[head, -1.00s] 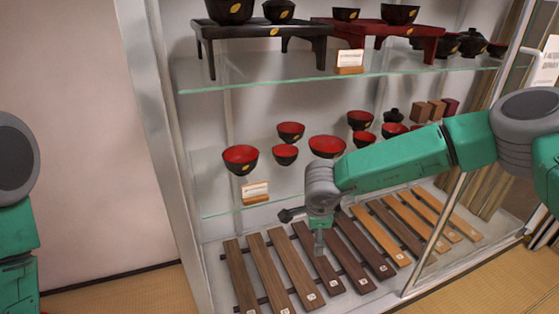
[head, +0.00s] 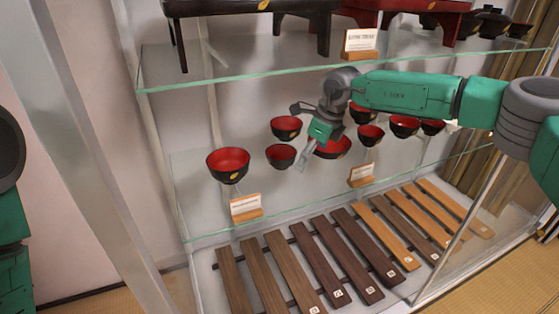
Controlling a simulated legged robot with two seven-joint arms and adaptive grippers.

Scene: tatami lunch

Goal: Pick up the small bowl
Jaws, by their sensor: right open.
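Several black bowls with red insides stand on the middle glass shelf of the cabinet in the head view. A small bowl (head: 281,156) sits between a larger bowl (head: 228,166) on the left and another large bowl (head: 334,149) on the right. A further bowl (head: 285,128) stands behind it. Another small one (head: 370,136) is farther right; I cannot tell which the task means. My right gripper (head: 298,134) is open and empty, above and right of the first small bowl, its lower finger partly covering the large bowl. My left gripper is out of view.
The upper glass shelf (head: 240,77) with dark and red trays hangs above my right arm. Small sign cards (head: 245,206) stand at the middle shelf's front edge. Wooden slats (head: 290,270) lie below. The cabinet's metal post (head: 85,150) is at left.

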